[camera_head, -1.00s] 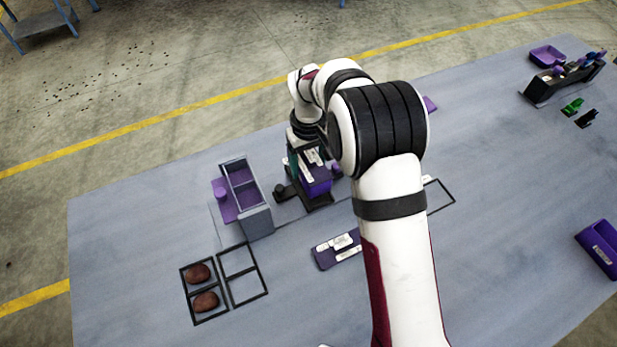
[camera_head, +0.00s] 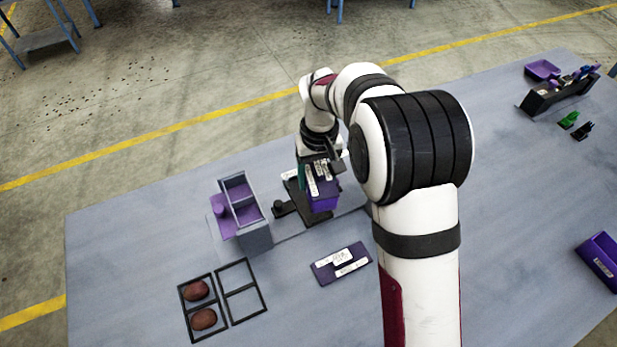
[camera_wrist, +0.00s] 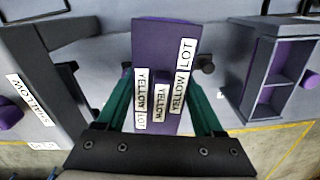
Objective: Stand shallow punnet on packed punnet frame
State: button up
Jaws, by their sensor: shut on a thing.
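My gripper (camera_head: 320,178) is shut on a purple punnet (camera_head: 323,200) with white labels, just above a black stand (camera_head: 303,214). In the wrist view, the green fingers of my gripper (camera_wrist: 161,95) lie on either side of the purple punnet (camera_wrist: 165,45). The labels there read YELLOW and LOT. A black divided frame (camera_head: 214,307) on the table holds two brown potatoes (camera_head: 197,290). A matching empty frame (camera_head: 241,322) lies beside it. I cannot tell which frame is the packed punnet frame.
A grey and purple compartment box (camera_head: 257,236) stands left of the stand. A flat purple labelled plate (camera_head: 325,276) lies in front. A purple tray (camera_head: 600,258) sits at the right edge, and a black rack (camera_head: 545,102) at the far right. My arm hides the table's middle right.

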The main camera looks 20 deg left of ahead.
jog(key=s+d+r+m, duration=0.3)
jog(key=s+d+m, duration=0.1)
jog(key=d+m, duration=0.25)
jog(key=s+d+r+m, duration=0.3)
jog(key=d+m, duration=0.3)
jog(key=m, duration=0.1)
jog(key=shift+w+d+f+m, duration=0.6)
jog(key=shift+w+d+f, duration=2.65)
jog(key=shift+w, duration=0.25)
jog(key=shift+w+d+f+m, duration=0.55)
jog(key=shift+w+d+f, duration=2.6)
jog(key=shift+w+d, duration=0.25)
jog(key=shift+a+f, duration=0.1)
jog(key=shift+f, duration=0.5)
jog(key=shift+f, duration=0.35)
jog(key=shift+f, duration=0.7)
